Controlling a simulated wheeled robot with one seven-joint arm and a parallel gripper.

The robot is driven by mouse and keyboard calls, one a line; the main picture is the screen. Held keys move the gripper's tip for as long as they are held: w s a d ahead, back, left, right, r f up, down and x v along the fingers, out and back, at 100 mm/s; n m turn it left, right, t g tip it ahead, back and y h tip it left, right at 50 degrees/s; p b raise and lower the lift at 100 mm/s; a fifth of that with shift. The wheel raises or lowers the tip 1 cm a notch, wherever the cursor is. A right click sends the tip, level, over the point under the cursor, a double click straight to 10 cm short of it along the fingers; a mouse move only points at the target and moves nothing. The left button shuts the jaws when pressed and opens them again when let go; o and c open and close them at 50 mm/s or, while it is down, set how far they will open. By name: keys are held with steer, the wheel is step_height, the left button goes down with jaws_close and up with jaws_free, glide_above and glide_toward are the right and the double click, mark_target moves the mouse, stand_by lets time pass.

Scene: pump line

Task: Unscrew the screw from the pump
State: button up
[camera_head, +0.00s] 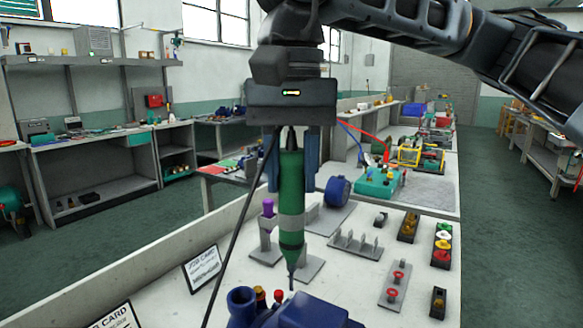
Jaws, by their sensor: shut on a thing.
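My gripper (291,178) is in the upper middle, pointing down, with its blue fingers shut on a green electric screwdriver (291,205). The screwdriver hangs upright, with a grey band, a thin dark bit at its lower end and a black cable from its top. A blue pump (310,312) is at the bottom edge, partly cut off by the frame. The bit's tip appears just above the pump body; whether it touches anything I cannot tell. No screw can be made out clearly on the pump.
The white bench (350,290) carries a stand with a purple-handled tool (268,208), a grey rack (355,243), a blue round part (337,190) and trays of coloured caps (442,243). Job cards (203,268) stand at the left. A teal unit (378,184) is farther back.

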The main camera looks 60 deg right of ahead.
steer(key=shift+f+b, duration=0.55)
steer(key=shift+b, duration=0.4)
stand_by(1.4)
steer(key=shift+r+b, duration=0.35)
steer(key=shift+b, duration=0.25)
stand_by(2.1)
